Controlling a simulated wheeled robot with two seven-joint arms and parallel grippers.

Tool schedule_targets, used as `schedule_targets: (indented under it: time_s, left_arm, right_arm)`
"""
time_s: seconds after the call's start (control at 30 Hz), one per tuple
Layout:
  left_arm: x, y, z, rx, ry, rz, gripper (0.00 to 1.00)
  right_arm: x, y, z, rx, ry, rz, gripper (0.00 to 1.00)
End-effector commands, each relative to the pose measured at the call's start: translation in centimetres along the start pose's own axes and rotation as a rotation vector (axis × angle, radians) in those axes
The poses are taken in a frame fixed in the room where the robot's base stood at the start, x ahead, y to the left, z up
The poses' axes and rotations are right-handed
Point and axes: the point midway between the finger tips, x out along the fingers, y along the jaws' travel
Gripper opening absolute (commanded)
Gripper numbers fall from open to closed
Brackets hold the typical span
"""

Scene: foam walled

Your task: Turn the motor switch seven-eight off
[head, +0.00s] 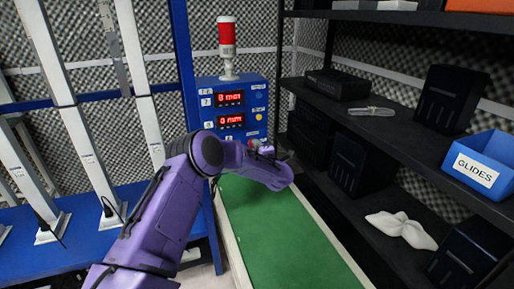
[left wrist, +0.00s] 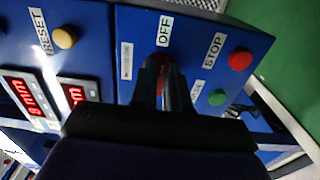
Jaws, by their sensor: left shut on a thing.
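The blue control box (head: 240,88) stands at the far end of the green belt, with two red digital displays on its face. In the left wrist view its panel (left wrist: 125,25) carries a red rotary switch (left wrist: 172,72) below an OFF label (left wrist: 165,31). A narrow label with unreadable text sits beside the switch. My left gripper (left wrist: 162,78) is shut on the red switch, and its dark fingers hide most of the knob, so its exact angle cannot be told. In the head view my left gripper (head: 262,150) is at the box's lower right, partly hidden by my purple arm.
A red button (left wrist: 240,59) by a STOP label and a green button (left wrist: 217,97) sit close beside the switch. A yellow button (left wrist: 64,38) is by RESET. The green belt (head: 270,225) is clear. Dark shelves (head: 400,140) with a blue GLIDES bin (head: 485,165) stand right.

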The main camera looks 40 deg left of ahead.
Motion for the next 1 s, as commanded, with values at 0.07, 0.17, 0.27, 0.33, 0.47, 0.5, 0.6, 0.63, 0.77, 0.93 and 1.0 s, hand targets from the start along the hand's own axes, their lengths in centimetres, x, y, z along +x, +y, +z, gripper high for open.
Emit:
schedule_targets:
  time_s: [0.07, 0.17, 0.27, 0.33, 0.47, 0.5, 0.6, 0.63, 0.77, 0.93, 1.0]
  left_arm:
    - [0.0, 0.0, 0.1, 0.004, -0.002, 0.0, 0.0]
    - [0.0, 0.0, 0.0, 0.004, -0.002, 0.0, 0.0]
    - [0.0, 0.0, 0.0, 0.004, -0.002, 0.0, 0.0]
    - [-0.1, 0.0, 0.1, 0.004, -0.002, 0.0, 0.25]
    - [-0.1, 0.0, 0.0, 0.003, -0.001, 0.0, 0.4]
    - [-0.1, 0.0, 0.0, 0.003, -0.001, 0.0, 0.4]
    - [-0.1, 0.0, 0.0, 0.002, -0.001, 0.0, 0.4]
    - [-0.1, 0.0, 0.0, 0.002, -0.001, 0.0, 0.4]
    - [-0.9, 0.0, 0.1, 0.002, -0.003, -0.001, 0.4]
    - [-4.8, -0.1, 0.2, 0.003, -0.006, 0.0, 0.4]
    - [-6.5, -0.1, 0.2, 0.004, -0.006, 0.0, 0.4]
  right_arm:
    - [0.0, 0.0, 0.0, 0.0, 0.0, 0.0, 0.43]
    - [0.0, 0.0, 0.0, 0.0, 0.0, 0.0, 0.43]
    - [0.0, 0.0, 0.0, 0.0, 0.0, 0.0, 0.43]
    - [0.0, 0.0, 0.0, 0.0, 0.0, 0.0, 0.43]
    - [0.0, 0.0, 0.0, 0.0, 0.0, 0.0, 0.43]
    - [0.0, 0.0, 0.0, 0.0, 0.0, 0.0, 0.43]
    - [0.0, 0.0, 0.0, 0.0, 0.0, 0.0, 0.43]
    - [0.0, 0.0, 0.0, 0.0, 0.0, 0.0, 0.43]
    - [0.1, 0.0, 0.0, 0.0, 0.0, 0.0, 0.43]
    - [0.4, 0.0, 0.2, 0.0, 0.0, 0.0, 0.43]
    - [0.6, -0.1, 0.2, 0.0, 0.0, 0.0, 0.43]
